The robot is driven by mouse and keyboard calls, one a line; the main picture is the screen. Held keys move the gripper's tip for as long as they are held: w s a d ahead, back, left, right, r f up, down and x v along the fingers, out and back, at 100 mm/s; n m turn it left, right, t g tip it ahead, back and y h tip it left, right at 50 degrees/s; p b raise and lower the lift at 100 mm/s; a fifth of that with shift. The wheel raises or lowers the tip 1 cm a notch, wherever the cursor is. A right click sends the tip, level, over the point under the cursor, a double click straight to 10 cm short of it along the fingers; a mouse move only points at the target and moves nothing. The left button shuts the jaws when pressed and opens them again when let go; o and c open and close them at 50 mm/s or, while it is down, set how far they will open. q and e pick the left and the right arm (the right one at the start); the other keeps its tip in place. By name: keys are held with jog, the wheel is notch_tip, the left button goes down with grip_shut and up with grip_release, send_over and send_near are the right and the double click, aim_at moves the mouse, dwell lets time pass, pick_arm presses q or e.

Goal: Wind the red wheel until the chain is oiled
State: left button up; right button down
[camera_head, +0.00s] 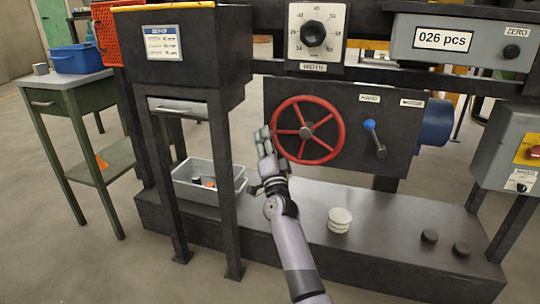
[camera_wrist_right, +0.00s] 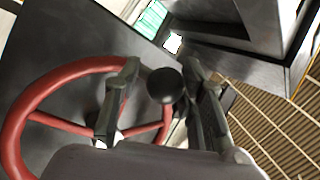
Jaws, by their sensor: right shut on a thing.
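The red wheel (camera_head: 340,137) has several spokes and is mounted on the front of a dark panel (camera_head: 395,162). My right gripper (camera_head: 264,135) is at the left edge of its rim. In the right wrist view the rim (camera_wrist_right: 62,72) curves in from the left. There, my right gripper (camera_wrist_right: 162,68) has its two fingers on either side of a round black knob (camera_wrist_right: 164,86) at the wheel's rim, shut on it. No chain can be made out in either view. My left gripper is not in view.
Right of the wheel is a lever with a blue knob (camera_head: 369,124). A dial (camera_head: 314,33) and a counter reading 026 pcs (camera_head: 443,39) are above. A grey bin (camera_head: 207,184) and stacked white discs (camera_head: 340,217) are on the low base (camera_head: 400,215).

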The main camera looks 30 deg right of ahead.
jog(key=r+m+h, duration=0.2)
jog(key=r+m+h+b, duration=0.1)
jog(key=m, duration=0.1)
jog(key=shift+w+a, duration=0.1)
jog(key=shift+a, duration=0.15)
jog(key=shift+d+r+m+h+b, duration=0.15)
jog(key=shift+r+m+h, duration=0.2)
jog(key=shift+m+h, duration=0.25)
jog(key=shift+a+r+m+h+b, duration=0.15)
jog(key=shift+r+m+h, duration=0.25)
jog(key=shift+m, duration=0.3)
jog(key=shift+d, duration=0.1)
jog(key=c, duration=1.2)
grip_release()
jog(key=shift+r, duration=0.1)
jog(key=shift+s, duration=0.2)
jog(key=shift+s+f, duration=0.1)
jog(key=shift+f, duration=0.2)
jog(key=v, duration=1.1)
jog(key=shift+s+a, duration=0.25)
jog(key=shift+a, duration=0.05)
